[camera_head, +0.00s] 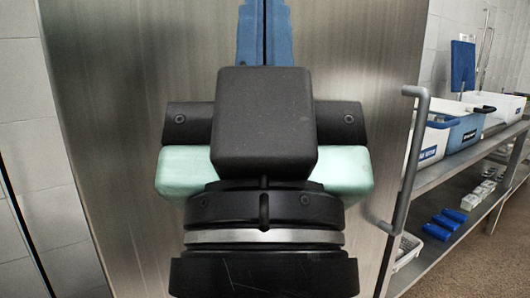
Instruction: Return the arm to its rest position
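My arm fills the middle of the head view, with a black block, dark round joint housings, a silver ring and pale green side parts. It stands in front of a large brushed steel panel (115,130). Two narrow blue upright strips (250,35) show above the black block, with a dark line between them.
A grey tubular handle (405,160) is close to my arm on the right. Beyond it is a metal shelf unit (460,160). A blue-and-white basket (467,130) is on top; blue items (446,222) and a white perforated basket (408,249) are below. Floor (480,272) shows at lower right.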

